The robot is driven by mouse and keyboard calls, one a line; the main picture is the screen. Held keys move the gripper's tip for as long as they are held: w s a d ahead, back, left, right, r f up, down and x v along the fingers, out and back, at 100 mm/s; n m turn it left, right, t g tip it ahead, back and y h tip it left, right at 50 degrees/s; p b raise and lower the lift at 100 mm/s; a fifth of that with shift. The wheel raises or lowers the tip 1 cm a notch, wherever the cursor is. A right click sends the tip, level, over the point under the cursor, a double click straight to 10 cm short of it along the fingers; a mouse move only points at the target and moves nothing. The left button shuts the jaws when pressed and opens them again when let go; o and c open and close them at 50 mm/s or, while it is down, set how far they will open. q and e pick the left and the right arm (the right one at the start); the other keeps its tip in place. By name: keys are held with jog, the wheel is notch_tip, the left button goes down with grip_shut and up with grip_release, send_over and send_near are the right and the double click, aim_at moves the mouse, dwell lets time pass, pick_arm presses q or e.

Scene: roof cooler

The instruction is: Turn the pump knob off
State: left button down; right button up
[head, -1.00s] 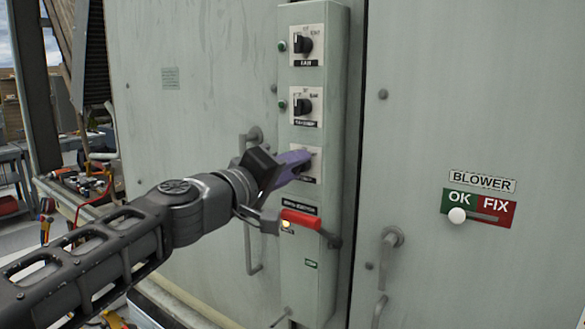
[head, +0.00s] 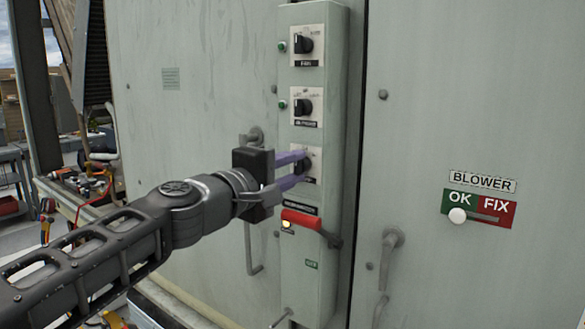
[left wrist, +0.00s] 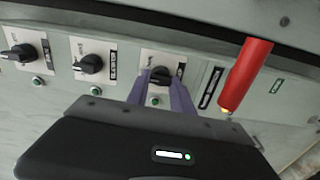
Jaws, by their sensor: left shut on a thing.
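The lowest of three black knobs on the narrow panel, which I take as the pump knob (head: 302,164), sits on a white plate. Its label is partly hidden in the head view and too small to read in the left wrist view. My left gripper (head: 303,169) is at this knob, its two purple fingers one above the other in the head view. In the left wrist view the fingers (left wrist: 159,76) lie on either side of the knob (left wrist: 160,75), and the gripper is shut on it. My right gripper is not in view.
Above are the middle knob (head: 302,106) and the top FAN knob (head: 304,45), each with a green lamp. A red lever handle (head: 301,219) sits just below my gripper, beside a lit yellowish lamp. A BLOWER OK/FIX slider (head: 457,215) is on the right door, with bare panel between.

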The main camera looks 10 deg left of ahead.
pick_arm(q)
jog(key=c, duration=1.1)
grip_release()
jog(key=b+v, duration=0.1)
jog(key=v, duration=0.6)
jog(key=shift+s+a, duration=0.15)
jog(key=shift+s, duration=0.2)
